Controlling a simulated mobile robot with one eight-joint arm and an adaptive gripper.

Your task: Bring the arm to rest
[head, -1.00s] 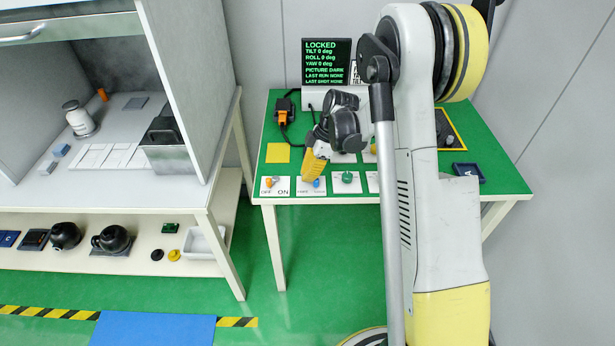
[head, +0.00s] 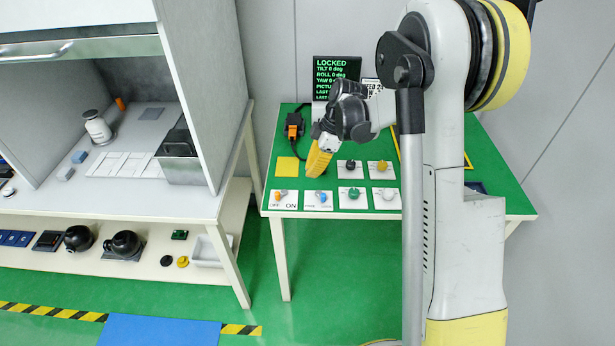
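My gripper (head: 317,165) has yellow fingers and hangs above the left part of the green table (head: 480,195), pointing down and a little left. It is above the row of white control plates, near the blue knob plate (head: 318,200) and the yellow square (head: 288,166). It looks apart from the knobs, though its exact height is hard to judge. The fingers are seen from the side, so I cannot tell whether they are open or shut. No held thing shows. My arm hides part of the table's right side.
A black screen (head: 336,79) reading LOCKED stands at the table's back. Knobs in orange, blue, green, white, black and yellow sit on the plates. A black and orange device (head: 294,127) lies at the back left. A fume hood bench (head: 120,205) stands to the left.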

